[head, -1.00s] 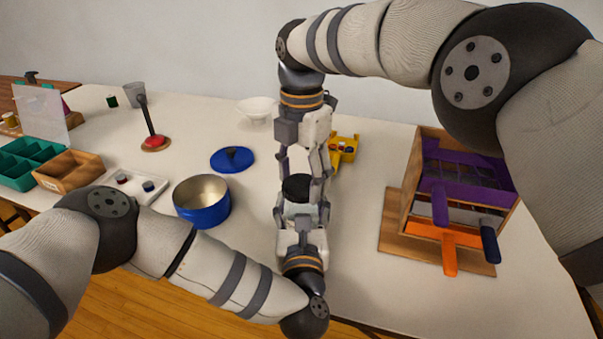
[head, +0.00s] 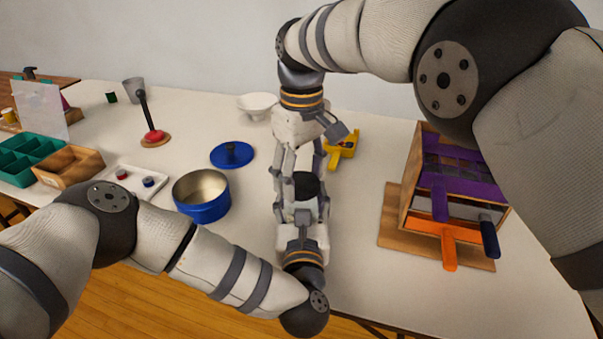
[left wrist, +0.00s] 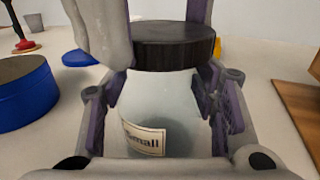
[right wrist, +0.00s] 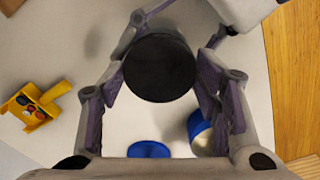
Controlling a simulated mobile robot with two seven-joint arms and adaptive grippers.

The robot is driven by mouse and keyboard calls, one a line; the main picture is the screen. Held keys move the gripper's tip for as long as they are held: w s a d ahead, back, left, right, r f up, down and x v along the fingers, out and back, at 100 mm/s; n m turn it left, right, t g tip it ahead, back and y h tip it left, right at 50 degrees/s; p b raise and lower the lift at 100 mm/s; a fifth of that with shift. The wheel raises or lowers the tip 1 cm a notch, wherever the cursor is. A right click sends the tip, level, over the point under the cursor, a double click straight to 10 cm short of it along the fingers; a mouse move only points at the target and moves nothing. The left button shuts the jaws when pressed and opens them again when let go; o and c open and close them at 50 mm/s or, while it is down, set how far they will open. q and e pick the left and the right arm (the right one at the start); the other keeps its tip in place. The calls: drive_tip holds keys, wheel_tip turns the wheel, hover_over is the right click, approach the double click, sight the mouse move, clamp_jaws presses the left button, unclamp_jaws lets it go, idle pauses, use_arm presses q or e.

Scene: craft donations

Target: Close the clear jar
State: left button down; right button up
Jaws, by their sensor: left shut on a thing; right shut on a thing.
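The clear jar (left wrist: 158,112) stands upright, with a label reading "Small". My left gripper (head: 300,208) is shut around its body, one finger on each side. The black lid (left wrist: 174,45) sits on the jar's mouth and looks level; I cannot tell how tightly it is seated. My right gripper (head: 298,172) comes from above and is shut on the lid, which also shows from the top in the right wrist view (right wrist: 158,68). The jar is mostly hidden by the fingers in the head view.
A blue pot (head: 202,196) and its blue lid (head: 232,154) lie to the left. A yellow holder (head: 342,148) is behind right. A wooden rack (head: 412,190) with purple and orange pieces stands right. A white bowl (head: 257,105) is at the back.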

drive_tip(key=o, duration=0.7)
drive_tip(key=shift+o, duration=0.2)
drive_tip(key=shift+r, duration=0.1)
drive_tip(key=shift+r, duration=2.15)
drive_tip(key=shift+c, duration=0.3)
